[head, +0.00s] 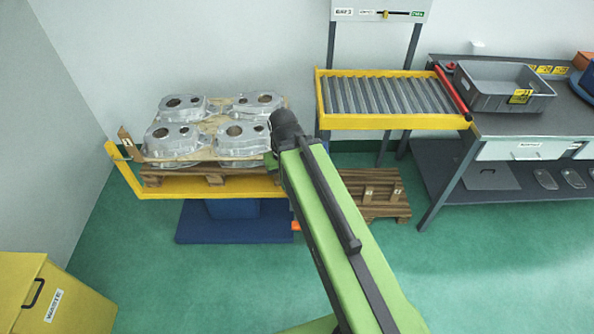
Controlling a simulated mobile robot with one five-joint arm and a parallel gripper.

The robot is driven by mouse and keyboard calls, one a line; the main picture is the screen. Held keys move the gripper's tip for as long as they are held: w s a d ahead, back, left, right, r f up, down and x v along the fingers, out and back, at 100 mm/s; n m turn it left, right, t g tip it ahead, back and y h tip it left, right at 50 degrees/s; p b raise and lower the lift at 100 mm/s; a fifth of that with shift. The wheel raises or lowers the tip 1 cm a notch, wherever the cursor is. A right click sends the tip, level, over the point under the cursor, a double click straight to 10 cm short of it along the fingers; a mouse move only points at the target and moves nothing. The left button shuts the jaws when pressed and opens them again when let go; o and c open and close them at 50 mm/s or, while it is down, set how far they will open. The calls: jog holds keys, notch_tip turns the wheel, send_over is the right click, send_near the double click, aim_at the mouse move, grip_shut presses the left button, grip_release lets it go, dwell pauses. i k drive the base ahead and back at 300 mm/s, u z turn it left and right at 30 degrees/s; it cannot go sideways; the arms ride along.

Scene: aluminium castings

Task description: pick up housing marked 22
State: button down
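Several silvery aluminium housings stand in two rows on a wooden pallet (215,178) in the head view. They are a back left housing (183,106), a back right housing (257,104), a front left housing (173,139) and a front right housing (240,139). No number can be read on any of them, so I cannot tell which is marked 22. My green arm reaches up from the bottom, and its dark end joint is beside the front right housing. My gripper cannot be seen; the arm hides that area.
The pallet sits on a yellow-framed lift (215,189) with a blue base. A roller conveyor (390,95) and a workbench with a grey bin (492,88) stand right. A yellow box (50,295) is front left. Green floor is clear between.

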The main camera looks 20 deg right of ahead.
aim_at(168, 140)
jog(key=u, duration=0.5)
jog(key=i, duration=1.3)
jog(key=u, duration=0.65)
jog(key=i, duration=0.25)
jog(key=u, duration=0.25)
